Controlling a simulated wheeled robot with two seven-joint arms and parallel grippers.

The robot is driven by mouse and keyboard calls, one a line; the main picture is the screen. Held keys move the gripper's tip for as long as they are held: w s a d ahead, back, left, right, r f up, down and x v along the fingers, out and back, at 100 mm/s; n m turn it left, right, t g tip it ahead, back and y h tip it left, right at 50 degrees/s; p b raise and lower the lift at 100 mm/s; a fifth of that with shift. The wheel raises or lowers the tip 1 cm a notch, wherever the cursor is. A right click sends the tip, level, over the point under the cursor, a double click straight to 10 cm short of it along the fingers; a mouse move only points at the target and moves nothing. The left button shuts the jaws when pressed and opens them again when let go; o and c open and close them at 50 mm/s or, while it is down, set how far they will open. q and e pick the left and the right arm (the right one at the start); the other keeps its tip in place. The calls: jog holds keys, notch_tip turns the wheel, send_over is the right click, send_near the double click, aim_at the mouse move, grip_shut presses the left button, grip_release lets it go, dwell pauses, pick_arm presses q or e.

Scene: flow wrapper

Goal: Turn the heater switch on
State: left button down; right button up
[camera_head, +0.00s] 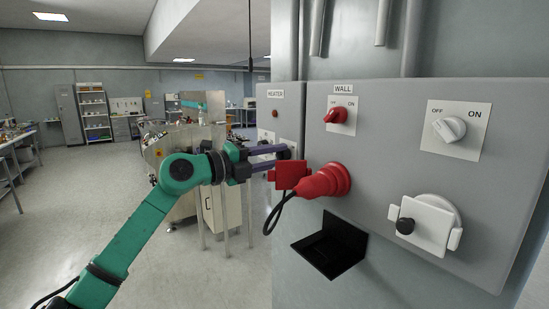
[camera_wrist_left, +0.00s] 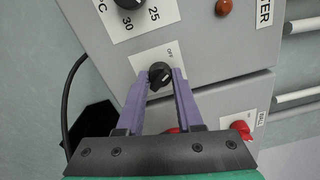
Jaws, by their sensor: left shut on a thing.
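The heater switch is a small black knob (camera_wrist_left: 160,74) on a white plate on the grey heater box (camera_wrist_left: 205,55). An "OFF" mark shows beside the knob in the left wrist view; I cannot tell for sure which way the knob points. My left gripper (camera_wrist_left: 161,84) is shut on this knob, one purple finger on each side. In the head view my left gripper (camera_head: 286,150) reaches the heater box (camera_head: 291,122) from the left, and its fingers mostly hide the knob. My right gripper is not in view.
The wall box (camera_head: 385,125) beside the heater box carries a red knob (camera_head: 338,115), a white knob (camera_head: 449,128) and a red plug (camera_head: 326,182) close below my fingers. A black cable (camera_head: 272,217) hangs there. A black holder (camera_head: 330,246) juts out below.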

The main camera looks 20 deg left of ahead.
pick_arm(q)
jog(key=m+b, duration=0.2)
jog(key=m, duration=0.6)
jog(key=shift+f, duration=0.15)
jog(key=m+b, duration=0.1)
jog(key=m, duration=0.3)
jog(key=shift+m+b, duration=0.35)
jog(key=shift+m, duration=1.35)
jog(key=c, duration=0.6)
grip_release()
jog(key=shift+o, duration=0.2)
